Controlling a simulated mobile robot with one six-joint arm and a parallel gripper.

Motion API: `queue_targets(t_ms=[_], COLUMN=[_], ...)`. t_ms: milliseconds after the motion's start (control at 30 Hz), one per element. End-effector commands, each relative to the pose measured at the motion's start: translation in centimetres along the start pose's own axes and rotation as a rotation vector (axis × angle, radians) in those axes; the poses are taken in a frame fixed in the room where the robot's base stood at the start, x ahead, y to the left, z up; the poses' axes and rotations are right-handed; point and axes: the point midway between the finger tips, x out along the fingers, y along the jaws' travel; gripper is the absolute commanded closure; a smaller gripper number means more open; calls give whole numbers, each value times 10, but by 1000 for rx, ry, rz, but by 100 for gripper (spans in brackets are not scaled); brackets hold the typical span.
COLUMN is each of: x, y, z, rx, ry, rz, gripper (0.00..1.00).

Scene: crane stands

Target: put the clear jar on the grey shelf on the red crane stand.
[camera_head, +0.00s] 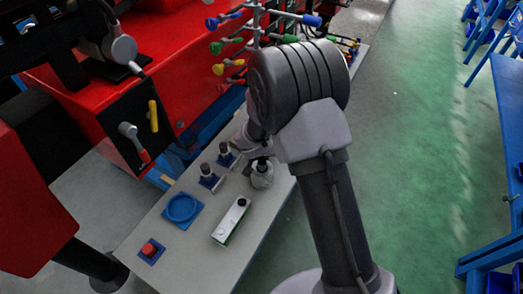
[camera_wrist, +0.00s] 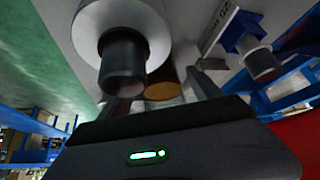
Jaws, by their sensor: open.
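A greyish jar with a dark cap (camera_head: 262,175), probably the clear jar, stands on the grey shelf (camera_head: 184,246) beside the red crane stand (camera_head: 70,88). In the wrist view a pale round body with a dark cap (camera_wrist: 122,62) looms close on the left, probably the same jar. My gripper (camera_wrist: 160,86) is open. A small amber round thing (camera_wrist: 163,90) shows between its fingers; I cannot tell what it is or whether it is touched. In the head view my arm hides most of the gripper, just above the jar.
Two dark-topped pieces on blue bases (camera_head: 208,177) stand left of the jar. A blue round dish (camera_head: 181,208), a white box (camera_head: 231,221) and a red button (camera_head: 149,249) lie nearer. A rack of coloured handles (camera_head: 232,45) stands behind. Green floor (camera_head: 420,130) is open at right.

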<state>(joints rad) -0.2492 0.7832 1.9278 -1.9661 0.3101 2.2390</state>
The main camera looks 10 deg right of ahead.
Motion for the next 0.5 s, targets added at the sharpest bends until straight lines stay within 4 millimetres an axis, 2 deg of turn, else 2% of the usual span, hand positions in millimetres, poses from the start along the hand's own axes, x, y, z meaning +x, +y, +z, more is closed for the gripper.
queue_targets(t_ms=[33,200,300,433,500], x=[-15,-57,-76,-90,-106], y=[-1,0,-1,1,10], z=[-2,-2,-2,-2,-13], rx=[-1,0,-1,1,18], ry=[2,2,2,3,23], rz=[-2,-1,-1,1,16], gripper=[26,26,26,26,26])
